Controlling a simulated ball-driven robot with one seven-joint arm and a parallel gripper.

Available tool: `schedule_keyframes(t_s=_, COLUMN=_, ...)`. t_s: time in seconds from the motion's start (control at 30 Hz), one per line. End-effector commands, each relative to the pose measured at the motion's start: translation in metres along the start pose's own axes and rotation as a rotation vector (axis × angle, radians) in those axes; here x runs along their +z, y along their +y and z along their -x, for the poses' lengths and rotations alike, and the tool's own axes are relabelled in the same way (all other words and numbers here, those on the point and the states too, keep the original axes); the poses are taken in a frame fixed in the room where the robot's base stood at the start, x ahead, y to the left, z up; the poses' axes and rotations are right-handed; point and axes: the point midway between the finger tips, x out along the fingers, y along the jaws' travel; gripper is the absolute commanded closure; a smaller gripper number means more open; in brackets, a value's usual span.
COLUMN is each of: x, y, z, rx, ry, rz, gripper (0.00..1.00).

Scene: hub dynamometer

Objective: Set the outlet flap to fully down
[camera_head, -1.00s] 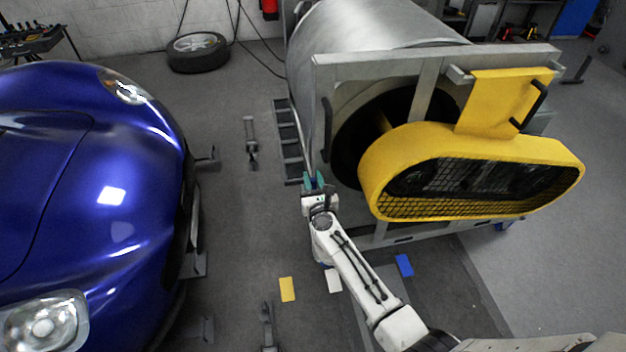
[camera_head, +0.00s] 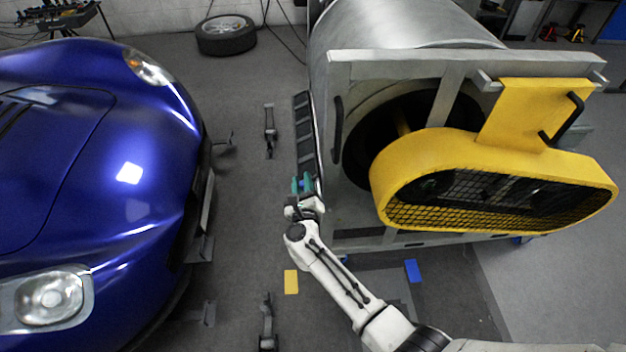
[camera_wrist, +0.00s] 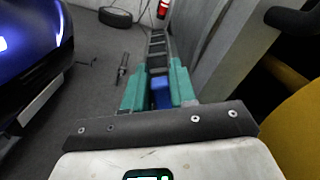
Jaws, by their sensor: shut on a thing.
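A dark slatted frame (camera_head: 305,130), which I take to be the outlet flap, runs along the left side of the big metal drum machine. It also shows in the wrist view (camera_wrist: 157,52), stretching away from my fingers. Its exact tilt is hard to tell. My gripper (camera_head: 303,184) is at the near end of this frame, low beside the machine's front left corner. Its teal fingers are shut on a blue piece (camera_wrist: 160,94), seen between them in the wrist view. How the blue piece joins the frame is partly hidden by the fingers.
The metal drum machine (camera_head: 400,60) with its yellow guard (camera_head: 385,185) stands right of my gripper. A blue car (camera_head: 90,170) stands left. Grey floor lies between them, with a yellow card (camera_head: 291,282) and a dark stand (camera_head: 269,130). A blue card (camera_head: 412,270) lies right of my arm.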

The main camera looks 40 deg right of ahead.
Motion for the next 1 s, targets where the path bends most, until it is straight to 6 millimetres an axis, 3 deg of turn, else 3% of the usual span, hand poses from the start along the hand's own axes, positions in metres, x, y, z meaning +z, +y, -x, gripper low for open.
schedule_keyframes(t_s=0.3, x=-0.002, y=0.020, z=0.000, rx=0.003, ry=-0.001, rz=0.167, gripper=1.00)
schedule_keyframes(t_s=0.93, x=-0.003, y=0.026, z=0.001, rx=0.006, ry=-0.001, rz=0.222, gripper=1.00)
schedule_keyframes(t_s=0.97, x=-0.003, y=0.026, z=0.001, rx=0.006, ry=-0.001, rz=0.222, gripper=0.73)
schedule_keyframes(t_s=1.0, x=-0.003, y=0.026, z=0.001, rx=0.006, ry=-0.001, rz=0.222, gripper=0.69)
